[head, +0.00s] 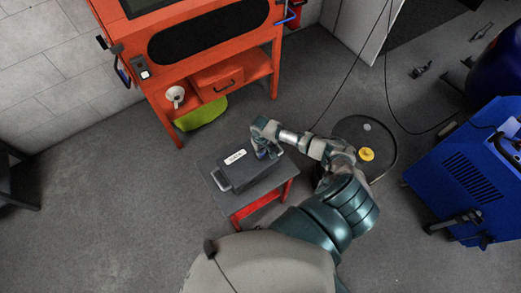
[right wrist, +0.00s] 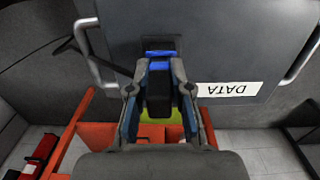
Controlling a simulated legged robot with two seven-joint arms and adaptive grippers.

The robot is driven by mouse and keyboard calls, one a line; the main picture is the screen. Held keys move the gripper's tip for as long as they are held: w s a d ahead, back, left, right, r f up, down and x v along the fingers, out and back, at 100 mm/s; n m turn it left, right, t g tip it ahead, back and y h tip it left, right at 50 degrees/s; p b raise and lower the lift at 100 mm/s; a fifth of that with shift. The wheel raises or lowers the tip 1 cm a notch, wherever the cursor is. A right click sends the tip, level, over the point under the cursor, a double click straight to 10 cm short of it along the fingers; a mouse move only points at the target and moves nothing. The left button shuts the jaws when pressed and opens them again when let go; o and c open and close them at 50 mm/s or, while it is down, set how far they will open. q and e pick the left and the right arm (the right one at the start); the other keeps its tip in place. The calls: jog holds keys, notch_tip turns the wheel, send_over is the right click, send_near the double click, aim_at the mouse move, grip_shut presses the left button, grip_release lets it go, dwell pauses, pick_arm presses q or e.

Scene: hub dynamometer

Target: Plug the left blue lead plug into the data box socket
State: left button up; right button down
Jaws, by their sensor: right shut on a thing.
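The grey data box (head: 250,168) stands on a small red stand (head: 262,203) with a dark top. It has a white DATA label, upside down in the right wrist view (right wrist: 228,89), and metal handles at its sides. My right gripper (head: 263,153) is at the box's far right part. In the right wrist view, my right gripper (right wrist: 160,85) is shut on a black plug with blue bands (right wrist: 159,67). The plug's front end is at a dark spot on the box face; I cannot tell whether it is seated. My left gripper is not in view.
An orange bench (head: 205,82) with a shelf stands at the back left. A blue machine (head: 470,170) stands at the right. Black cables cross the floor, near a round dark plate with a yellow knob (head: 366,154). The floor left of the stand is clear.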

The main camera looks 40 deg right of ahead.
jog(key=shift+d+f, duration=0.1)
jog(key=shift+f, duration=0.2)
jog(key=shift+s+a+f, duration=0.25)
jog(key=shift+s+f, duration=0.15)
jog(key=shift+s, duration=0.05)
jog(key=shift+b, duration=0.3)
jog(key=shift+a, duration=0.1)
jog(key=shift+r+p, duration=0.3)
jog(key=shift+p, duration=0.2)
jog(key=shift+w+d+r+p, duration=0.35)
jog(key=shift+r+p, duration=0.25)
jog(key=shift+p, duration=0.3)
jog(key=shift+r, duration=0.15)
jog(key=shift+a+r, duration=0.15)
jog(key=shift+w, duration=0.1)
